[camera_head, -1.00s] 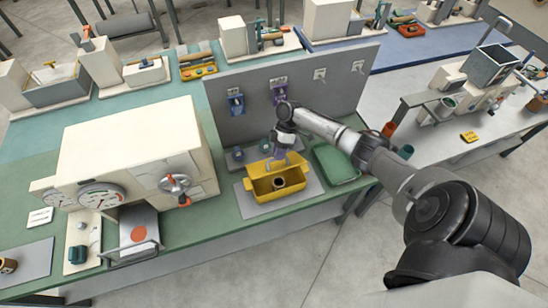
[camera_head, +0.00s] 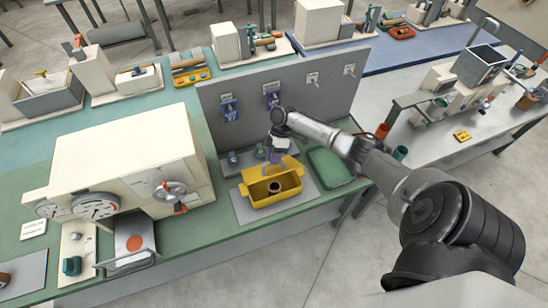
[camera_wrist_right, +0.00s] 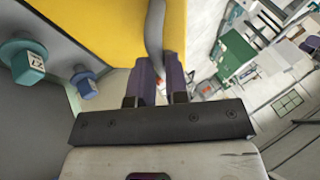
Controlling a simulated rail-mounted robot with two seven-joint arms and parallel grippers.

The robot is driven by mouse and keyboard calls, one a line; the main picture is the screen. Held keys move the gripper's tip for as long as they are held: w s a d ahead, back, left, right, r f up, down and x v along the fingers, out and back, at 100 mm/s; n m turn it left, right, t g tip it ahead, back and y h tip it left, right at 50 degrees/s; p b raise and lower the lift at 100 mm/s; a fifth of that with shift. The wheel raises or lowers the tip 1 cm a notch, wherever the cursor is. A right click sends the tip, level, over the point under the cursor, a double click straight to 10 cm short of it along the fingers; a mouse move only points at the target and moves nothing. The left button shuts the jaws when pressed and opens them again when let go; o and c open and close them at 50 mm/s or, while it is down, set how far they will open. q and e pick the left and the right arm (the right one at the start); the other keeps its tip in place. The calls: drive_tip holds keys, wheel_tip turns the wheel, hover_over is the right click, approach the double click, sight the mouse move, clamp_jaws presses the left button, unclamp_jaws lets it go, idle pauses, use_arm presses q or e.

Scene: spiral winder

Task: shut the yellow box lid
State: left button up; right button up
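The yellow box (camera_head: 271,198) sits on a grey mat on the green bench, its top open and a dark ring-shaped thing inside it. Its yellow lid (camera_head: 257,171) stands raised at the back edge. My right gripper (camera_head: 275,157) is at the raised lid, pointing down, and partly covers it. In the right wrist view, the purple fingers (camera_wrist_right: 158,88) are close together beside a broad yellow surface (camera_wrist_right: 110,25). A curved grey strip (camera_wrist_right: 155,35) runs down to the fingertips; whether they grip it is unclear. My left gripper is not in view.
A grey upright panel (camera_head: 325,95) with hanging tools stands behind the box. A green tray (camera_head: 330,167) lies right of it. A large cream machine with dials (camera_head: 125,160) stands to the left. Blue and teal knobs (camera_head: 235,158) sit behind the box.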

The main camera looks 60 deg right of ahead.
drive_tip(key=shift+o, duration=0.5)
drive_tip(key=o, duration=0.4)
drive_tip(key=shift+o, duration=0.2)
drive_tip(key=shift+d+r, duration=0.2)
drive_tip(key=shift+r, duration=0.05)
drive_tip(key=b+v, duration=0.3)
drive_tip(key=v, duration=1)
drive_tip(key=shift+r, duration=0.1)
